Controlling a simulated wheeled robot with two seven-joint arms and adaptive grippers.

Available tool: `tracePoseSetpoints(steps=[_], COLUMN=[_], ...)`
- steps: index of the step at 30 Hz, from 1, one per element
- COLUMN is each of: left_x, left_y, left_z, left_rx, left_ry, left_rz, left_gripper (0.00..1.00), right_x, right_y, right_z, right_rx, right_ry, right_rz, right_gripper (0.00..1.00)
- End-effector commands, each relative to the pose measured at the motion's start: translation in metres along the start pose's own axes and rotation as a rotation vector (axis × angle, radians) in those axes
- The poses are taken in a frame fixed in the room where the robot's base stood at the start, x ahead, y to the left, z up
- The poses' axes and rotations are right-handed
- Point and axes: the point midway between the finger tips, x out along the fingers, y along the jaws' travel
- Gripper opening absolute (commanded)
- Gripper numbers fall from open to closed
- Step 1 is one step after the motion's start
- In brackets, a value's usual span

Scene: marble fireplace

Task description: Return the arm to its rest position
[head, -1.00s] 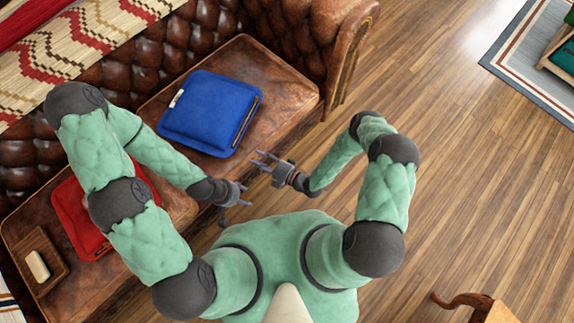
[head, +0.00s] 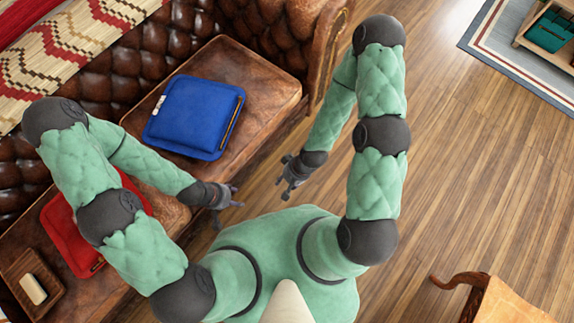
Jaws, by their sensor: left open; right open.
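My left arm reaches in from the left, bent over the sofa's front edge. My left gripper (head: 228,197) is open and empty in front of the seat. My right arm is raised and folded on the right side. My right gripper (head: 285,182) is open and empty over the wood floor, a little right of the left gripper and apart from it.
A brown leather sofa (head: 262,85) holds a blue cushion-like item (head: 192,115), a red one (head: 70,235) partly hidden by my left arm, and a wooden tray (head: 22,272) with a pale block (head: 33,289). A wooden furniture piece (head: 505,300) stands lower right.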

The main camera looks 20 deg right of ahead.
Motion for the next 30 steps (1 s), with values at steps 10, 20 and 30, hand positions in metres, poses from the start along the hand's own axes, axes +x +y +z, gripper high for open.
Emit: tracePoseSetpoints(steps=[10, 20, 30], left_x=[0.0, -0.031, -0.036], left_y=[0.0, 0.011, 0.013], left_z=[0.0, 0.001, 0.001], left_rx=[0.0, 0.0, 0.0], left_ry=[0.0, 0.0, 0.0], left_rz=[0.0, 0.0, 0.0], left_gripper=[0.55, 0.55, 0.55], right_x=[-0.005, -0.036, -0.041], right_y=[0.0, -0.011, -0.013], right_z=[0.007, 0.007, 0.007], right_rx=[0.064, 0.061, 0.061], right_ry=[-0.022, -0.021, -0.021], right_rz=[0.009, 0.008, 0.008], right_gripper=[0.4, 0.4, 0.4])
